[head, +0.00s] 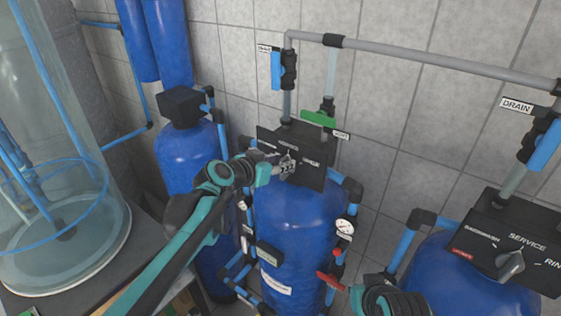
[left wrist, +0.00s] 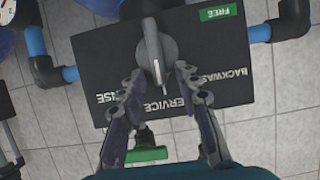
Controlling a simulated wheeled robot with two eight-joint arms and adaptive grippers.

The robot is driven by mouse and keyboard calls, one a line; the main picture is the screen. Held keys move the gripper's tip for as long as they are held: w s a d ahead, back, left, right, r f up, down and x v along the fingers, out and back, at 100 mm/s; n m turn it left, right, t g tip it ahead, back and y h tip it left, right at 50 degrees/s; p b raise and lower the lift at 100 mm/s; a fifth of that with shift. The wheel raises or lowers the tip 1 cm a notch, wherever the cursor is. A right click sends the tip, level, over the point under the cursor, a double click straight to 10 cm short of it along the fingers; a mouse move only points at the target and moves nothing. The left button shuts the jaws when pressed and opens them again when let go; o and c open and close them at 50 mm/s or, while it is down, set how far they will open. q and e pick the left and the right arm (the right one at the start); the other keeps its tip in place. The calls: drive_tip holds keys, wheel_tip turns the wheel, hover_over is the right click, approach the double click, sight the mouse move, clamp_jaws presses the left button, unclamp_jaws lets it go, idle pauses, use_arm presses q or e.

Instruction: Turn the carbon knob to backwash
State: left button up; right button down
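The middle blue tank (head: 292,225) carries a black control panel (head: 314,172). My left gripper (head: 287,164) is at the panel and hides most of the knob in the head view. In the left wrist view the left gripper (left wrist: 158,76) is open, its fingers apart on either side of the knob's pointer end. I cannot tell whether they touch it. My right gripper is not visible.
A second panel with its own knob (head: 510,264) is at the right. Grey pipe (head: 430,61), a green valve handle (head: 318,118) and a gauge (head: 345,226) surround the middle tank. A red valve handle (head: 329,280) is below. A clear cylinder (head: 50,150) stands left.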

use_arm(q)
clamp_jaws()
drive_tip(key=shift+w, duration=0.15)
drive_tip(key=n+h+b, duration=0.1)
drive_tip(key=n+b, duration=0.1)
drive_tip(key=w+a+f+n+g+h+b, duration=0.1)
drive_tip(key=n+h+b, duration=0.1)
drive_tip(key=n+b, duration=0.1)
drive_tip(key=a+n+g+h+b, duration=0.1)
drive_tip(key=n+h+b, duration=0.1)
drive_tip(key=n, duration=0.1)
drive_tip(key=shift+w+a+f+b, duration=0.2)
drive_tip(key=shift+w+f+b, duration=0.1)
drive_tip(key=shift+f, duration=0.05)
drive_tip(key=shift+n, duration=0.3)
idle(0.3)
unclamp_jaws()
